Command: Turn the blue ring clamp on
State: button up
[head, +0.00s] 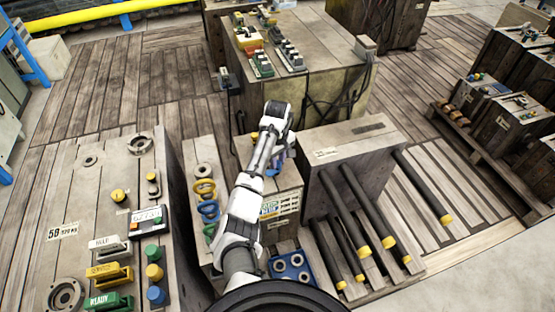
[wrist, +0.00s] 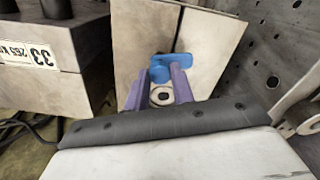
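A blue part (wrist: 170,66), which looks like the blue ring clamp with a flat tab, stands on a pale wooden surface in the wrist view. My gripper (wrist: 161,82) has two purple fingers set apart, one on each side of the near part of it. The fingers look open, with no clear grip on the blue part. A pale washer-like ring (wrist: 160,96) shows between the fingers. In the head view my arm hides most of this spot, and only bits of blue show beside my gripper (head: 277,160).
A left bench (head: 85,190) carries several knobs and coloured blocks. Yellow rings (head: 204,188) and a blue ring (head: 208,211) lie left of my arm. A perforated panel (wrist: 285,60) stands close on the right in the wrist view.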

jog(key=c, duration=0.4)
jog(key=shift+m+p, duration=0.3)
jog(key=m+p, duration=0.2)
jog(key=shift+r+m, duration=0.1)
jog(key=shift+m, duration=0.3)
jog(key=m+p, duration=0.2)
jog(key=m, duration=0.2)
jog(key=shift+m, duration=0.3)
jog(key=m+p, duration=0.1)
jog(key=m, duration=0.4)
jog(key=shift+p, duration=0.35)
jog(key=shift+m+p, duration=0.4)
jog(key=shift+m, duration=1.9)
